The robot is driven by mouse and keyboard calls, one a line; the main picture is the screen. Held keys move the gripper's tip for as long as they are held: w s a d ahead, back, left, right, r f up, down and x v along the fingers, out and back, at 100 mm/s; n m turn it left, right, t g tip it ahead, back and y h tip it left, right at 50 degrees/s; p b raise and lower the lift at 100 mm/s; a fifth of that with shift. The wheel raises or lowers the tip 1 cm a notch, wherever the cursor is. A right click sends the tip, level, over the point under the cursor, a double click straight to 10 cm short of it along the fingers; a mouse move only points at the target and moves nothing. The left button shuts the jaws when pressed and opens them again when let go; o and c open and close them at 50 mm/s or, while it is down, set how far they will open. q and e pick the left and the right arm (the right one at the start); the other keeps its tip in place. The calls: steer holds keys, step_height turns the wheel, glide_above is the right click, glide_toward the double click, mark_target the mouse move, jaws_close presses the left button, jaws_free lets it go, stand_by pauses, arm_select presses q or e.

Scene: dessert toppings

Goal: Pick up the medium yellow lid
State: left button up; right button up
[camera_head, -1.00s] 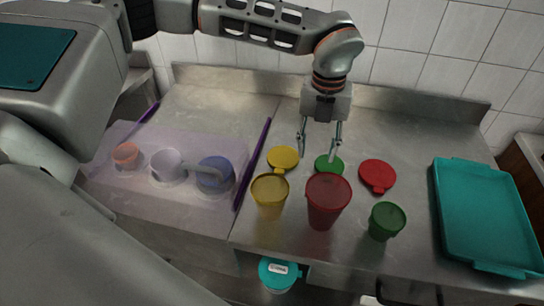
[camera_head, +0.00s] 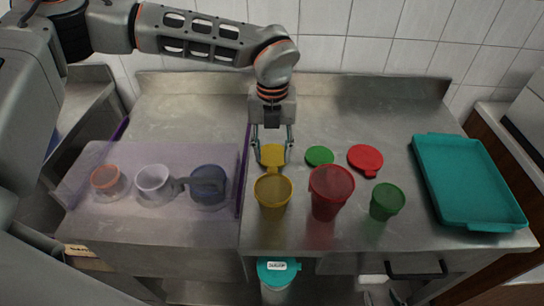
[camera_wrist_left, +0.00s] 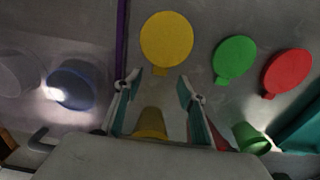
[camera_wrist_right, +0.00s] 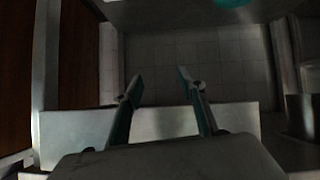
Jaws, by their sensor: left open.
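The yellow lid (camera_head: 272,154), a flat disc with a short tab, lies on the metal counter behind the yellow cup (camera_head: 272,192). It also shows in the left wrist view (camera_wrist_left: 167,38). My left gripper (camera_wrist_left: 158,80) points down over the lid. Its fingers are spread and empty, one on either side of the lid in the head view; they partly cover its edges. In the left wrist view the tab points back toward the gap between the fingertips. My right gripper (camera_wrist_right: 160,75) is open and empty, away from the counter over the tiled floor; the head view does not show it.
Right of the yellow lid lie a green lid (camera_head: 319,155) and a red lid (camera_head: 366,158). A red cup (camera_head: 328,194) and a green cup (camera_head: 386,202) stand in front. A teal tray (camera_head: 428,190) is at right. Left is a translucent purple-edged cover (camera_head: 125,205) around several cups.

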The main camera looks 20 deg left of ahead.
mark_target(273, 169)
arm_select(q)
step_height(273, 169, down, 4)
steer(key=shift+s+r+p, duration=0.15)
steer(key=shift+p, duration=0.2)
steer(key=shift+f, duration=0.45)
steer(key=c, duration=0.8)
steer(key=shift+c, duration=0.2)
arm_select(e)
steer(key=shift+a+r, duration=0.15)
steer(key=shift+r, duration=0.2)
arm_select(q)
steer(key=shift+r, duration=0.15)
step_height(273, 169, up, 19)
steer(key=b, duration=0.1)
steer(key=s+d+f+n+b, duration=0.2)
steer(key=s+d+f+n, duration=0.1)
steer(key=s+d+n, duration=0.6)
steer(key=s+n, duration=0.3)
steer(key=s, duration=0.1)
steer(key=shift+d, duration=0.2)
arm_select(e)
steer(key=f, duration=0.1)
steer(key=s+f, duration=0.1)
steer(key=f, duration=0.1)
steer(key=shift+s+d+f, duration=0.2)
steer(key=shift+d+f, duration=0.1)
steer(key=shift+d, duration=0.05)
